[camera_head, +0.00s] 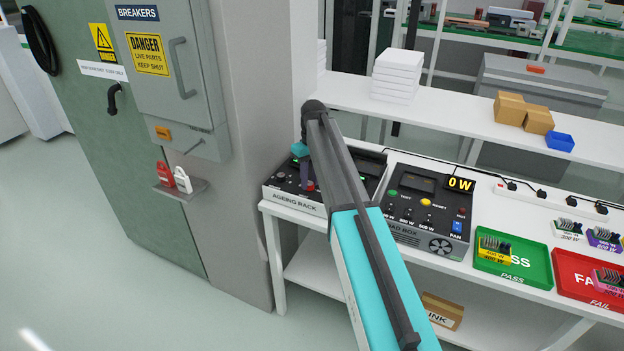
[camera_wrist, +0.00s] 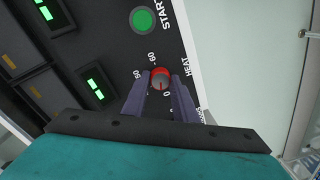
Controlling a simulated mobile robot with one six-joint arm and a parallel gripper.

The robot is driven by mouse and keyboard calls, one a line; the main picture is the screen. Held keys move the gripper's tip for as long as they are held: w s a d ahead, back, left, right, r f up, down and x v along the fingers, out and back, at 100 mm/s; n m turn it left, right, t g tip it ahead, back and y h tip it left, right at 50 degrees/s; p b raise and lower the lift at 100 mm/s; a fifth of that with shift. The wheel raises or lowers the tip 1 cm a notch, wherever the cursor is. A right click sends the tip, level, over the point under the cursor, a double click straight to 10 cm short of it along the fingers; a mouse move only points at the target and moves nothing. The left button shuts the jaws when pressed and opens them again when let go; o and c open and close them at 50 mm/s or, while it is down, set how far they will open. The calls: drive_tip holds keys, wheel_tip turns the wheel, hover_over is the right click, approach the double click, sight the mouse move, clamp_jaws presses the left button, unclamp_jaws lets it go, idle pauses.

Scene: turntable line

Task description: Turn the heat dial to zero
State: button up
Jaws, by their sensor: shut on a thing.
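The heat dial (camera_wrist: 160,74) is a small round knob with a red rim and a grey face, on the black panel of the ageing rack (camera_head: 283,199). The word HEAT stands beside it, with the marks 50, 60 and 0 around it. A thin dark line on its face points toward the bottom of the wrist view, close to the 0 mark; its exact setting is hard to read. My gripper (camera_wrist: 161,84) is shut on the dial, one purple finger on each side. In the head view my arm covers part of the rack.
A green START button (camera_wrist: 143,20) and lit green displays (camera_wrist: 94,86) are near the dial. The load box (camera_head: 411,190), reading 0 W, stands right of the rack. A green PASS tray (camera_head: 513,277) and red FAIL tray (camera_head: 574,267) lie further right.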

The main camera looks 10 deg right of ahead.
sight(311, 182)
drive_tip(key=n, duration=0.3)
drive_tip(key=shift+s+f, duration=0.15)
drive_tip(key=shift+s, duration=0.05)
drive_tip(key=shift+n, duration=0.4)
drive_tip(key=o, duration=1)
drive_tip(key=shift+o, duration=0.2)
drive_tip(key=shift+w, duration=0.1)
drive_tip(key=shift+w+r, duration=0.1)
drive_tip(key=shift+r, duration=0.75)
wheel_tip(311, 182, up, 12)
drive_tip(key=b, duration=0.2)
drive_tip(key=shift+w+d+r, duration=0.15)
drive_tip(key=shift+d, duration=0.1)
